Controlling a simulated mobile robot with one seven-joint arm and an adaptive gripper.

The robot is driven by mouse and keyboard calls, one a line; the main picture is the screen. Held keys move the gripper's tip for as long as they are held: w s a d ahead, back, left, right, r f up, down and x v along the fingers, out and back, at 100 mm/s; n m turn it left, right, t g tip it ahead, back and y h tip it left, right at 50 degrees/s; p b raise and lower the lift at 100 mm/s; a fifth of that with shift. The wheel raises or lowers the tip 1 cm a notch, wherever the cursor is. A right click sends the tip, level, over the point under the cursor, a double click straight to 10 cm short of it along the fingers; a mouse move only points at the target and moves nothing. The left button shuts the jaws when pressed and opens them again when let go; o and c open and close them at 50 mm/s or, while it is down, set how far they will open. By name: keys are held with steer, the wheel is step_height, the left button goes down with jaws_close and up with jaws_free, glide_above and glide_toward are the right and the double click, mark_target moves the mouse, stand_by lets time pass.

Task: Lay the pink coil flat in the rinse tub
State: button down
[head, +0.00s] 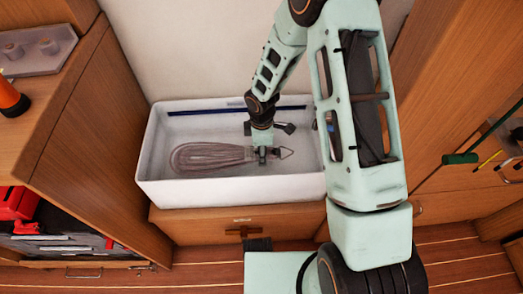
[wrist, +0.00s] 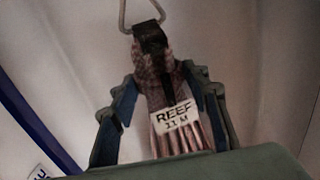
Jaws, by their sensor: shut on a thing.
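The pink coil (head: 205,157), a dull greyish pink here, is a long looped bundle stretched left to right inside the white rinse tub (head: 225,191). My gripper (head: 263,155) reaches down into the tub and is shut on the coil's bound right end. In the wrist view, the fingers (wrist: 162,110) sit on both sides of the coil's neck (wrist: 158,75), by a white tag reading "REEF 11 M" (wrist: 171,114). A metal triangular ring (head: 287,153) sticks out past the dark binding. I cannot tell whether the whole coil touches the tub floor.
A blue stripe (head: 195,111) runs along the tub's back inner wall. Wooden cabinets flank the tub. A red toolbox (head: 17,203) is at lower left, a green-handled tool (head: 460,158) at right. Some tub floor beside the coil is clear.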

steer(key=c, duration=1)
jaws_free()
steer(key=shift+r, duration=0.1)
steer(key=r, duration=0.8)
steer(key=s+r, duration=0.1)
steer(key=r, duration=0.3)
